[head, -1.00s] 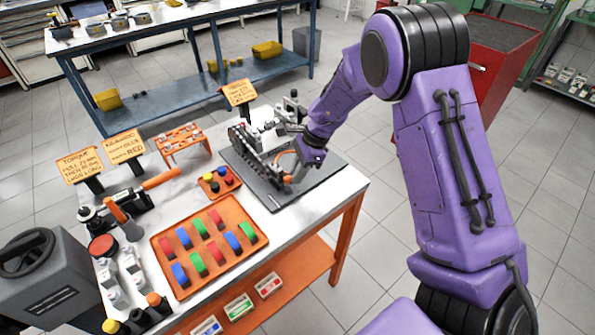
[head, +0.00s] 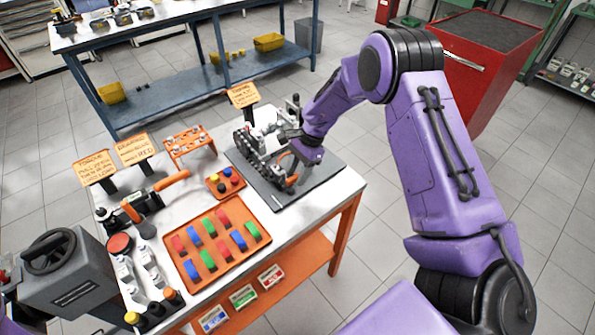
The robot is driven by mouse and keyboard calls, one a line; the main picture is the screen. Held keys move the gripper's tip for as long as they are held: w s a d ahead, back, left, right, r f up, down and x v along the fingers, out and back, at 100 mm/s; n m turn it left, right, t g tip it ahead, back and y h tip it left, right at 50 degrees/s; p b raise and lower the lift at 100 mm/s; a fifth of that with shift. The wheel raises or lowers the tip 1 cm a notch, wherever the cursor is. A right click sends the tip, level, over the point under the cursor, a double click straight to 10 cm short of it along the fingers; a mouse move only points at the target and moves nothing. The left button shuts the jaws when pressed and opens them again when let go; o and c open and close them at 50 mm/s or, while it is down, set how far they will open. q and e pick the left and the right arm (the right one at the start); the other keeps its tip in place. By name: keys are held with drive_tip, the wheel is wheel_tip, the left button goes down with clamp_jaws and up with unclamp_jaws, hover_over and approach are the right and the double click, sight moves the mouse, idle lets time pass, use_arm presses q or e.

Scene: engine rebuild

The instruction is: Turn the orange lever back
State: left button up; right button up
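The orange lever (head: 281,158) is a small curved piece on the grey engine fixture, at the right end of the workbench. My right gripper (head: 298,172) points down right beside it, over the dark base plate (head: 322,172). The fingers are small, dark and partly hidden by the purple wrist, so I cannot tell whether they are around the lever or only next to it. The metal chain-like engine part (head: 252,150) stands just left of the gripper. My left gripper is not in view.
An orange tray (head: 227,262) with coloured blocks lies in front. A small orange tray (head: 217,190), an orange rack (head: 190,143), sign cards (head: 132,149) and an orange-handled tool (head: 172,180) stand to the left. A grey box with a handwheel (head: 68,285) is at lower left.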

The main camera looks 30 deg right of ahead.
drive_tip(key=b+v, duration=0.1)
drive_tip(key=v, duration=0.9)
drive_tip(key=shift+r, duration=0.25)
drive_tip(key=shift+d, duration=0.15)
